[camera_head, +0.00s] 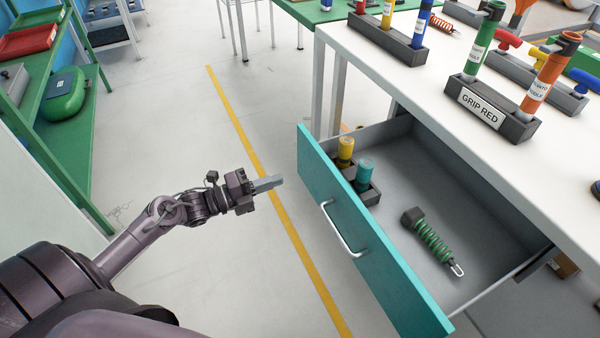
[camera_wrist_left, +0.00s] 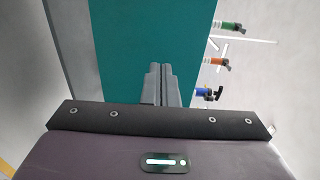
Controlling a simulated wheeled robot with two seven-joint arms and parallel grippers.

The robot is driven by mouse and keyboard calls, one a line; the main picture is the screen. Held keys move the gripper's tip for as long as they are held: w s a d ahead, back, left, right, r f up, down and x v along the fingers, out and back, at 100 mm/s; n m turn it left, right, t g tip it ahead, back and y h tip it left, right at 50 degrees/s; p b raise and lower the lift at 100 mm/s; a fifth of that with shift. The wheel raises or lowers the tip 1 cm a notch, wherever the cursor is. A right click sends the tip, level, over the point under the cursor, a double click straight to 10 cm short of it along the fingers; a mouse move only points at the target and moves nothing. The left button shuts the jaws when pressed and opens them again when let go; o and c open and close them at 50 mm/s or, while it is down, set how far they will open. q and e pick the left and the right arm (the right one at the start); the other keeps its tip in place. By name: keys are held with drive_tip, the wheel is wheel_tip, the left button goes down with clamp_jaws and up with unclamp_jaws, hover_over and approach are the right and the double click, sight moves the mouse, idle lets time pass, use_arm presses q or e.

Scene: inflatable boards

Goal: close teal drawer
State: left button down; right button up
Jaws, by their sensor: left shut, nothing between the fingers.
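The teal drawer (camera_head: 352,222) stands pulled out from under the white worktable, its front facing my left arm. A silver bar handle (camera_head: 342,230) is on its front. Inside lie a green coiled spring tool (camera_head: 431,240) and a small dark holder with a yellow cylinder (camera_head: 345,152) and a teal cylinder (camera_head: 364,171). My left gripper (camera_head: 280,181) is shut and empty, to the left of the drawer front and apart from it in the head view. In the left wrist view the shut fingers (camera_wrist_left: 160,84) point toward the teal front (camera_wrist_left: 140,40). My right gripper is not visible.
The white worktable (camera_head: 395,78) above the drawer carries several coloured tools in dark holders, one labelled GRIP RED (camera_head: 490,112). A green shelf (camera_head: 80,160) stands at the left. The floor with a yellow line (camera_head: 262,170) is clear between them.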

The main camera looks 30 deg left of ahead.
sight(312, 168)
use_arm(q)
drive_tip(key=x, duration=0.7)
drive_tip(key=shift+w+d, duration=0.25)
drive_tip(key=shift+w, duration=0.05)
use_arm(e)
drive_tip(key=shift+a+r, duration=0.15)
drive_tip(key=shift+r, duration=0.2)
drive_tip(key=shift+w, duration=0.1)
